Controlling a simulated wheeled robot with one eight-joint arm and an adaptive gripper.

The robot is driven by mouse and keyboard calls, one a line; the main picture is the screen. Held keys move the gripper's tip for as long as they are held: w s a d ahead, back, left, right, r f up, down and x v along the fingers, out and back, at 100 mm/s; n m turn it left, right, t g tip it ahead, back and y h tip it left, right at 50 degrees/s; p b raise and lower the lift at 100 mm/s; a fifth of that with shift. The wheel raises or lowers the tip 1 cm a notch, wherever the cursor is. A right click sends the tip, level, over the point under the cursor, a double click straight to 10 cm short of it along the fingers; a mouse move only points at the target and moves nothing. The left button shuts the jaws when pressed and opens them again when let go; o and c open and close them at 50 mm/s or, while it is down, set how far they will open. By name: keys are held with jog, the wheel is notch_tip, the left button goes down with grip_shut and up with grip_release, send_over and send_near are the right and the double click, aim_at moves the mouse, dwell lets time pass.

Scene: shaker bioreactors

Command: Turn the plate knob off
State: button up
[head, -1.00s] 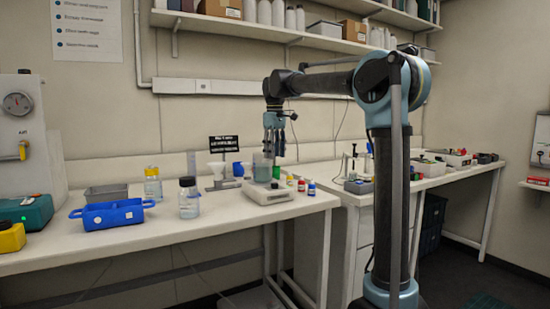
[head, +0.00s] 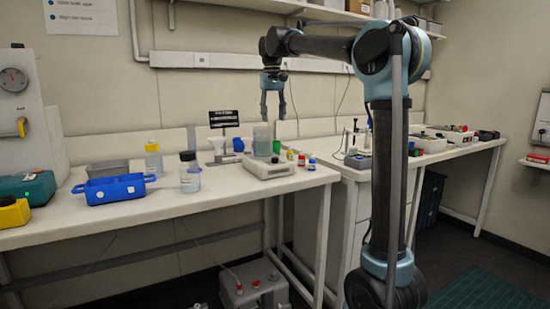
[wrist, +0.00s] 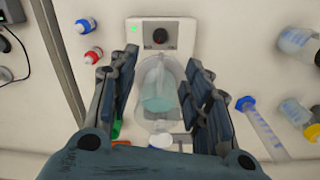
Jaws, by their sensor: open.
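The white hot plate (head: 270,168) stands near the right end of the left bench, with a glass beaker of bluish liquid (head: 262,143) on it. In the wrist view the plate's front panel (wrist: 180,35) is at the top, with a dark round knob (wrist: 160,36) and a lit green light at its left. A small reddish mark shows on the knob; its exact setting is too small to tell. My gripper (head: 273,117) is above the beaker, fingers pointing down, open and empty. In the wrist view its fingers (wrist: 162,60) spread either side of the beaker (wrist: 158,88), with the knob beyond the tips.
Small red- and blue-capped bottles (wrist: 93,56) stand beside the plate. A measuring cylinder (wrist: 265,130) and capped bottles (wrist: 297,42) are on its other side. A blue tray (head: 115,190) lies farther left on the bench. A sign (head: 224,118) stands behind.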

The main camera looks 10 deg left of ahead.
aim_at(275, 160)
jog(key=f, duration=1.6)
jog(key=shift+w+d+f, duration=0.1)
jog(key=shift+d+f, duration=0.1)
jog(key=shift+d, duration=0.05)
grip_shut()
